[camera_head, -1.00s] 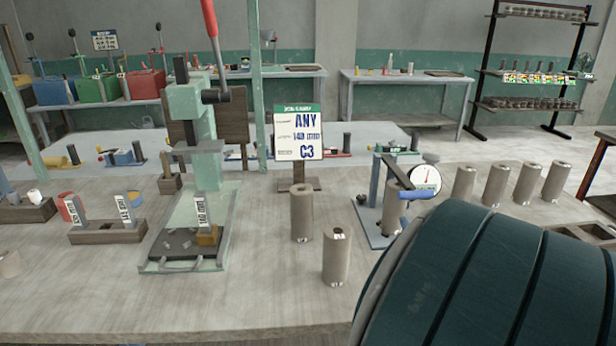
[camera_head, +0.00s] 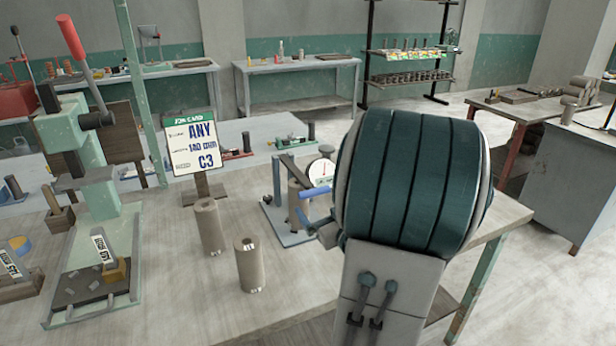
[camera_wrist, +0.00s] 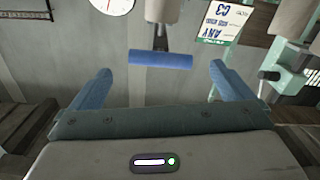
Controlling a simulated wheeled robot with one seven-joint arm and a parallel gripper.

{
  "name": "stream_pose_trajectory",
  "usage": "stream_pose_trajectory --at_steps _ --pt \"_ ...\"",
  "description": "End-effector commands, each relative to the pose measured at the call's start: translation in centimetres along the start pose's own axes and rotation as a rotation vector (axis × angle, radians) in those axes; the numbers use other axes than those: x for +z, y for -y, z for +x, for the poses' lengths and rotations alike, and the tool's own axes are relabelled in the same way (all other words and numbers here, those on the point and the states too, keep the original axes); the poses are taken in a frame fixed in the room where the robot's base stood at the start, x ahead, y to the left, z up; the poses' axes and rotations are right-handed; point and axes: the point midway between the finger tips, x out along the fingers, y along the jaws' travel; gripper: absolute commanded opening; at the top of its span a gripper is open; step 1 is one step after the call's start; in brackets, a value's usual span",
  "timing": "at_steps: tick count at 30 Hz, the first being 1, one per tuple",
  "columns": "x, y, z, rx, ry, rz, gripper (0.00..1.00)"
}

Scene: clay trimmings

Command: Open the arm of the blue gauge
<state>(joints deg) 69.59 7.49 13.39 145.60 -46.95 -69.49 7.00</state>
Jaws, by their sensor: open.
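The blue gauge (camera_head: 278,212) stands on the table with a round white dial (camera_head: 320,172). A clay cylinder (camera_head: 296,205) stands in it. Its dark arm (camera_head: 292,172) slants down across the top of the cylinder, ending in a blue handle (camera_head: 314,193). My gripper (camera_head: 318,232) is beside the gauge at the handle's near side, partly hidden by my own arm. In the wrist view, which looks upside down, my gripper (camera_wrist: 160,74) is open and empty. The handle (camera_wrist: 160,59) lies across the gap just beyond the two blue fingertips, with no clear contact.
Two clay cylinders (camera_head: 209,226) (camera_head: 250,265) stand left of the gauge. A job card (camera_head: 193,148) stands behind them. A green press with a red lever (camera_head: 70,37) is at the far left. The front tabletop between press and cylinders is clear.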

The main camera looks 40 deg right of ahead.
Motion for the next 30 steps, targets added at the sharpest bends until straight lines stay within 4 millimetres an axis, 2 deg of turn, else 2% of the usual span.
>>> stream_pose_trajectory --at_steps 1,6,12,18,26,27,30 --pt "-0.5 0.0 0.3 -0.002 0.002 0.004 1.0" --pt "0.0 0.1 4.0 -0.003 -0.001 0.001 1.0" --pt "0.0 0.1 7.1 -0.001 0.0 0.0 1.0" --pt "0.0 0.1 8.5 -0.001 -0.001 0.0 1.0" --pt "0.0 0.1 8.6 0.0 0.0 -0.001 1.0" --pt "0.0 0.1 8.6 0.0 0.0 -0.001 0.97" --pt "0.0 0.1 8.6 0.0 0.0 -0.001 0.69"
